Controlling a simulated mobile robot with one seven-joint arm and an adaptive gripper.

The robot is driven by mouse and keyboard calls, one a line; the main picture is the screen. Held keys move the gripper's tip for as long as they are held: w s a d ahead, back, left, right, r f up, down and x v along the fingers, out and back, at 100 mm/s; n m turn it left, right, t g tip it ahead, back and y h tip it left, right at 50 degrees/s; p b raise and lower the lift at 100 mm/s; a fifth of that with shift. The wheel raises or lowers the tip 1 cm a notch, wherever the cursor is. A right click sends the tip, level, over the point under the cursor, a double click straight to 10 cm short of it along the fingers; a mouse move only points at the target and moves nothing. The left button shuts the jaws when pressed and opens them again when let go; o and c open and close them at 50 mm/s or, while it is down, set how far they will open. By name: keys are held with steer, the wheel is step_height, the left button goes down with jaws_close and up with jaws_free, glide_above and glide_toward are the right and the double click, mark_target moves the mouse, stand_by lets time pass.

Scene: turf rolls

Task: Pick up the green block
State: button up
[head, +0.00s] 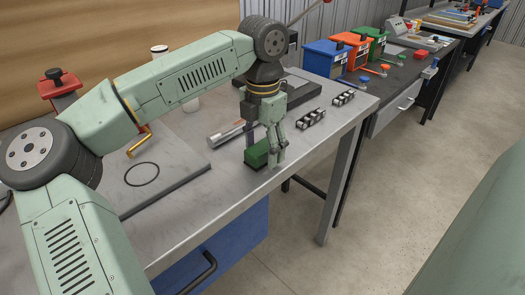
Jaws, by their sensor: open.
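The green block (257,154) sits on the grey metal workbench (185,178), near its front edge. My gripper (267,150) is at the block, reaching down from above with its fingers pointing at the bench. Its jaws are open. One finger shows at the right side of the block and covers part of it. Whether the fingers touch the block cannot be told from this view.
A silver cylinder (227,134) lies just left of the block. Two black roller pieces (311,119) lie to the right. A black ring (142,174) and a dark bar (165,190) lie to the left. Blue, orange and green bins (347,52) stand on a farther bench.

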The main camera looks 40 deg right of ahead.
mark_target(263, 149)
steer(key=shift+c, duration=0.4)
steer(key=c, duration=1.2)
steer(key=shift+o, duration=0.2)
steer(key=shift+r+b, duration=0.4)
steer(key=shift+r, duration=0.5)
steer(key=shift+s+a+r+b, duration=0.2)
steer(key=shift+r+b, duration=0.1)
steer(key=shift+r, duration=0.1)
steer(key=shift+s+a+r+b, duration=0.15)
steer(key=shift+s+r+b, duration=0.1)
steer(key=shift+r, duration=0.1)
steer(key=s+a+r+b, duration=0.1)
steer(key=s+a+b, duration=0.1)
steer(key=s+a, duration=0.2)
steer(key=s+a+b, duration=0.1)
steer(key=s+a, duration=0.3)
steer(key=s, duration=0.4)
steer(key=shift+s+r+b, duration=0.25)
steer(key=shift+r+b, duration=0.1)
steer(key=shift+b, duration=0.05)
steer(key=o, duration=0.6)
steer(key=c, duration=0.5)
